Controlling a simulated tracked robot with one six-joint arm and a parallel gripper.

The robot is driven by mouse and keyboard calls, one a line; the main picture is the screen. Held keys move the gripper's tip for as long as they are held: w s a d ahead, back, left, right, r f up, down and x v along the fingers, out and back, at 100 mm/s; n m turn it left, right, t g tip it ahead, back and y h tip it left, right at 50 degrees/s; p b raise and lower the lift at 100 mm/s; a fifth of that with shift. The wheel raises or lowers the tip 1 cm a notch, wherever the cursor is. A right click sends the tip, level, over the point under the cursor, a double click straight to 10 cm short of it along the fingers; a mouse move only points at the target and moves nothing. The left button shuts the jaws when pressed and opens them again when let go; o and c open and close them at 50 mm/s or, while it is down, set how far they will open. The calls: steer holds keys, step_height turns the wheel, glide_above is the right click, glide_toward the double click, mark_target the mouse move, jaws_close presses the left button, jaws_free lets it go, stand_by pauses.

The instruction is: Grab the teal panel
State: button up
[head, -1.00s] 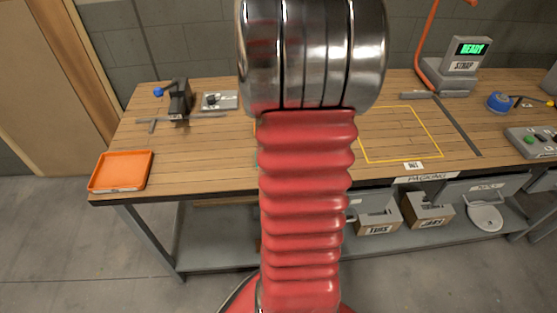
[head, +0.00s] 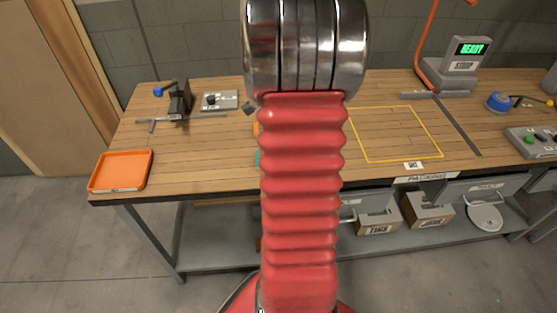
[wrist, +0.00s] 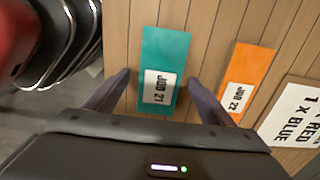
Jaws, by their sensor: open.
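The teal panel (wrist: 165,58) lies flat on the wooden bench in the wrist view, with a white label reading "JOB 21". My gripper (wrist: 160,82) is open, with one dark finger on each side of the panel's near end. The fingers appear apart from the panel; their height above the bench is hard to tell. In the head view only a small teal edge (head: 257,159) shows beside my red arm, which hides the rest of the panel and most of my gripper.
An orange panel (wrist: 245,75) labelled "JOB 22" lies right of the teal one, then a white card (wrist: 297,112). An orange tray (head: 122,170) sits at the bench's left end. A clamp (head: 180,98) stands behind it. The yellow-outlined area (head: 398,135) is empty.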

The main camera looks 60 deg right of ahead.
steer(key=shift+f, duration=0.55)
steer(key=c, duration=1.2)
step_height(320, 180, up, 10)
stand_by(0.4)
stand_by(0.4)
